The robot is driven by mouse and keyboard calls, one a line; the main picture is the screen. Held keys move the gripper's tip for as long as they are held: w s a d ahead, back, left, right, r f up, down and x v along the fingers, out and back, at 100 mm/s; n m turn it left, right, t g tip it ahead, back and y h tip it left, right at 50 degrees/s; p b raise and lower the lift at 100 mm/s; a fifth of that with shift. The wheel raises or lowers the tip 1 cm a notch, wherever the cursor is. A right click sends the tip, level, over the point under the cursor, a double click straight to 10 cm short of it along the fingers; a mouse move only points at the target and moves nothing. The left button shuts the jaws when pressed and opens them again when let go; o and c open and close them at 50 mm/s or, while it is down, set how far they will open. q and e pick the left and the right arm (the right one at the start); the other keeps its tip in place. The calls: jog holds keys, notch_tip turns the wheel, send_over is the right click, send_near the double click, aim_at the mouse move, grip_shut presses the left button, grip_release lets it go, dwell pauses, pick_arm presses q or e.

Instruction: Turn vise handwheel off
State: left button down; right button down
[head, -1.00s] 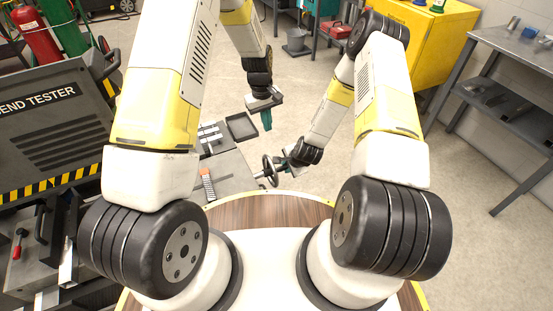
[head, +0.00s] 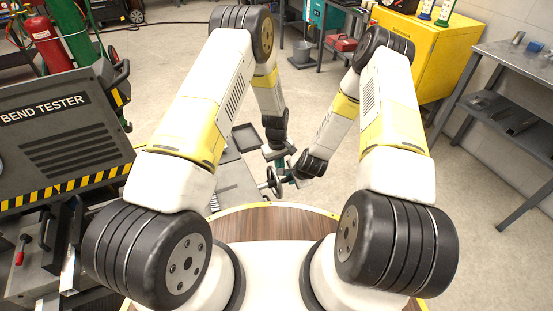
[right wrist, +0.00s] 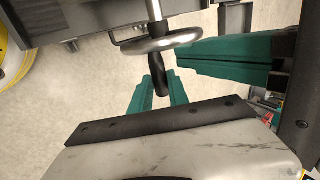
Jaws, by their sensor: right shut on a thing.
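The vise handwheel (head: 273,181) is a metal ring on a shaft at the edge of the grey bench, in front of my base. In the right wrist view its ring (right wrist: 140,47) is seen nearly edge-on, with a black handle (right wrist: 158,70) pointing toward the camera. My right gripper (right wrist: 160,83) has its teal fingers on both sides of this handle and is shut on it. My left gripper (head: 275,150) is just behind the wheel; in the right wrist view its teal fingers (right wrist: 230,60) lie close beside the ring's right side. Its jaw gap is not clear.
The grey bench (head: 236,183) is partly hidden by my left arm. A dark tray (head: 245,137) lies at its far side. The bend tester (head: 60,130) stands at the left.

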pick_arm(q)
jog(key=shift+s+d+f, duration=0.2)
jog(key=shift+s+f, duration=0.05)
jog(key=shift+f, duration=0.1)
pick_arm(e)
jog(key=shift+w+a+r, duration=0.1)
jog(key=shift+w, duration=0.1)
